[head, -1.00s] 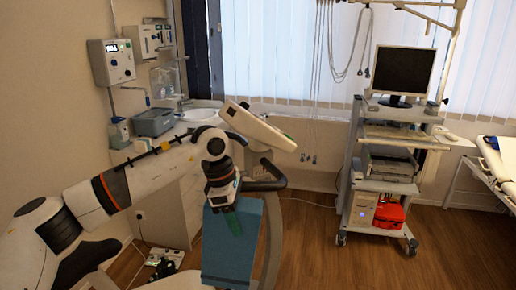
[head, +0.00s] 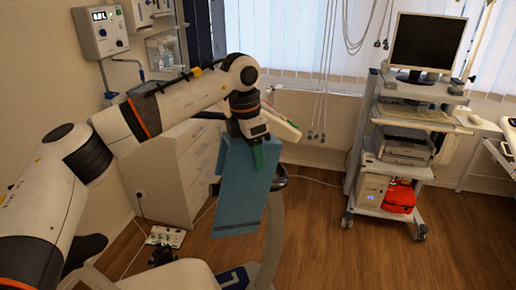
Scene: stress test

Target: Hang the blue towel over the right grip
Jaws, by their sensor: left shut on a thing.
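The blue towel (head: 243,195) hangs folded from my left gripper (head: 257,156), slightly tilted. The gripper's green fingertip lies against the towel near its top edge and is shut on it. The towel is in front of the exercise bike's handlebar and hides part of it. A dark curved grip (head: 280,182) shows just right of the towel; a bit of dark bar shows at its left edge. I cannot tell whether the towel touches the grip. My right gripper is out of view.
The bike's pale console (head: 284,122) is behind my left gripper. A white drawer cabinet (head: 190,165) stands behind to the left. A wheeled cart (head: 395,150) with a monitor (head: 427,42) stands at right. Open wood floor (head: 330,240) lies between bike and cart.

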